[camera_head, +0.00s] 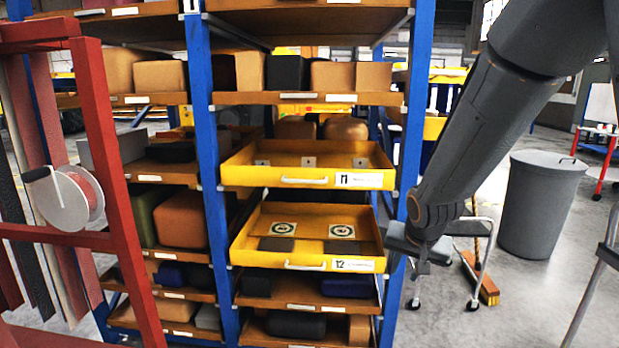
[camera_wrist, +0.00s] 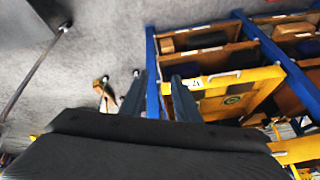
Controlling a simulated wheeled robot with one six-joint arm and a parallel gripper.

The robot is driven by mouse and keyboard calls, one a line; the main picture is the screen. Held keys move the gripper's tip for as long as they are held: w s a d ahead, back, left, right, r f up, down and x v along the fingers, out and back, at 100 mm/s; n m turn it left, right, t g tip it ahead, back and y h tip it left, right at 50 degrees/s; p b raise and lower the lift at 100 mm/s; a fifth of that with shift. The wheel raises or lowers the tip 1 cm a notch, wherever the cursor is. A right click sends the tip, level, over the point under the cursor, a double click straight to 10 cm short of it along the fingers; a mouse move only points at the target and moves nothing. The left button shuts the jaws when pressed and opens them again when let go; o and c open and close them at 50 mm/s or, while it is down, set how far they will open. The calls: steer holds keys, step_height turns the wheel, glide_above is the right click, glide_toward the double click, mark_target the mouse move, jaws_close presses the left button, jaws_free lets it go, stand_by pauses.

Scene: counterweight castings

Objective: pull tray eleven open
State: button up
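Tray eleven (camera_head: 240,175) is the upper yellow tray in the blue rack, with a pale handle (camera_head: 304,181) and a label reading 11 (camera_head: 358,180). Three small grey blocks sit in it. Tray twelve (camera_head: 250,254) is below it, with its own handle, two round printed marks and dark flat pieces inside.
The blue rack post (camera_head: 415,120) stands between my gripper and the trays. A red frame with a cable reel (camera_head: 62,200) is at left. A grey bin (camera_head: 540,205), a broom (camera_head: 483,280) and metal-legged stands are at right. Some floor there is clear.

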steer(key=w+a+r+m+t+y+p, duration=0.1)
steer(key=w+a+r+t, duration=0.1)
steer(key=w, duration=0.5)
steer(key=w+a+r+m+t+p, duration=0.1)
steer(key=w+a, duration=0.1)
steer(key=w, duration=0.5)
steer(key=m+t+y+p, duration=0.3)
steer(key=m+y+p, duration=0.15)
steer(key=y, duration=0.65)
glide_toward(306, 182)
steer(key=b+x, duration=0.1)
steer(key=x, duration=0.3)
steer(key=shift+p+x, duration=0.75)
steer(key=shift+x, duration=2.85)
steer(key=shift+r, duration=0.1)
jaws_close()
